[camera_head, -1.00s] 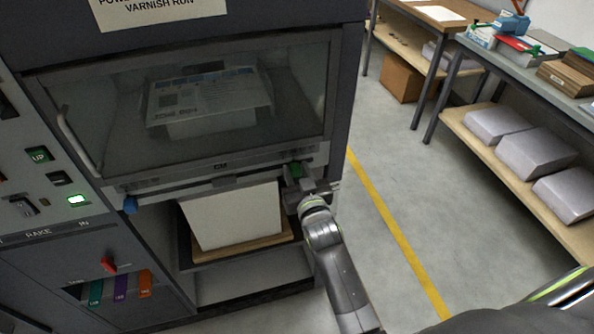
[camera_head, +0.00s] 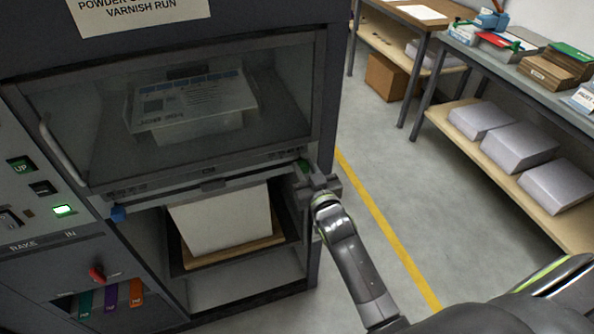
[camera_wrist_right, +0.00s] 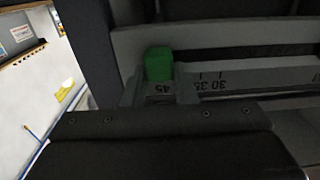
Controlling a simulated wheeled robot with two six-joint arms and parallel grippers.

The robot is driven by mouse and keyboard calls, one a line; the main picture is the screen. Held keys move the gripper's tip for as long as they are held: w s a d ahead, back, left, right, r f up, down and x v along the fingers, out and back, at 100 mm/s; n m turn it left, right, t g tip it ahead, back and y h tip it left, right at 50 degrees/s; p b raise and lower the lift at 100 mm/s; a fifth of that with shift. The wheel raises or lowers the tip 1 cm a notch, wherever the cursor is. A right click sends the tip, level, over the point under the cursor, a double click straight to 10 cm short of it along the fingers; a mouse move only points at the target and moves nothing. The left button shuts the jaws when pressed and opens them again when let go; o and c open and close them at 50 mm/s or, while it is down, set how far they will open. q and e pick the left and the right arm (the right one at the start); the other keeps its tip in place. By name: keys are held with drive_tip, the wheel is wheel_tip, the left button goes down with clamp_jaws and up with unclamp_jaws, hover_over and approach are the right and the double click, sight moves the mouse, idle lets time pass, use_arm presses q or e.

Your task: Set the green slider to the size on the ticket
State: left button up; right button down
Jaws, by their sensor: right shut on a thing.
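The green slider (camera_head: 303,165) sits at the right end of the rail under the machine's window. In the right wrist view the green slider (camera_wrist_right: 158,65) stands beside the printed 45, left of the marks 30 and 35 on the scale (camera_wrist_right: 225,84). My right gripper (camera_head: 311,179) is shut on the green slider and partly covers it in the head view. A blue knob (camera_head: 118,213) sits at the rail's left end. I cannot make out a ticket with a readable size. My left gripper is not in view.
A paper stack (camera_head: 222,215) stands on a board in the bay under the rail. The glass window (camera_head: 180,110) is down. The control panel (camera_head: 40,190) is at the left. A bench (camera_head: 520,75) and shelf with grey reams stand right, with clear floor (camera_head: 375,175) between.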

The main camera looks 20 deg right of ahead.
drive_tip(key=c, duration=1.5)
unclamp_jaws()
drive_tip(key=shift+r, duration=0.1)
drive_tip(key=o, duration=0.3)
drive_tip(key=shift+w+d, duration=0.1)
drive_tip(key=shift+d, duration=0.25)
drive_tip(key=shift+o, duration=0.2)
drive_tip(key=shift+a, duration=0.15)
drive_tip(key=shift+s, duration=0.75)
drive_tip(key=s+b, duration=0.5)
drive_tip(key=s, duration=1.1)
drive_tip(key=shift+a, duration=0.25)
